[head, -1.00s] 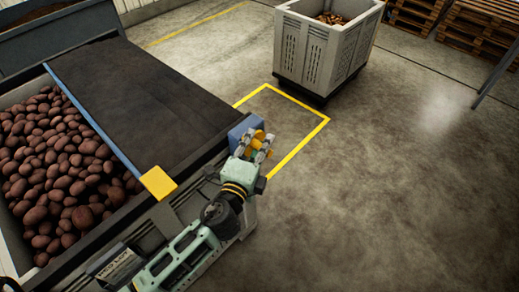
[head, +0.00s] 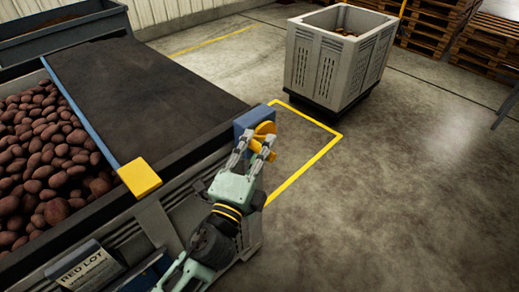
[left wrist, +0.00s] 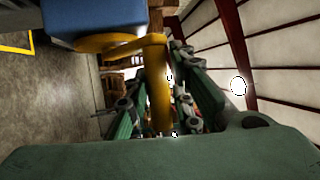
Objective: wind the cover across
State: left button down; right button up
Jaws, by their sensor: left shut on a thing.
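A dark cover (head: 145,95) lies over the right part of a large bin, with a blue bar (head: 82,118) along its left edge and a yellow block (head: 139,177) at the bar's near end. Brown-red potatoes (head: 45,165) lie uncovered to its left. A blue box (head: 243,121) at the bin's near right corner carries a yellow crank (head: 265,128). My left gripper (head: 262,147) is shut on the crank's handle. In the left wrist view the handle (left wrist: 158,88) stands between the fingers, below the blue box (left wrist: 95,20). My right gripper is not in view.
A grey slatted crate (head: 325,75) with some contents stands beyond a yellow floor line (head: 310,165). Wooden pallets (head: 475,40) are stacked at the back right. A sign reading "RED LOT" (head: 85,268) sits on the near side. The floor at the right is clear.

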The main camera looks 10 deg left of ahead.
pick_arm(q)
jog(key=shift+s+f, duration=0.25)
jog(key=shift+f, duration=0.45)
jog(key=c, duration=1.9)
grip_release()
jog(key=shift+o, duration=1.4)
jog(key=shift+w+r, duration=0.1)
jog(key=shift+w, duration=0.1)
jog(key=shift+s+r, duration=0.1)
jog(key=v, duration=1.2)
jog(key=shift+c, duration=0.6)
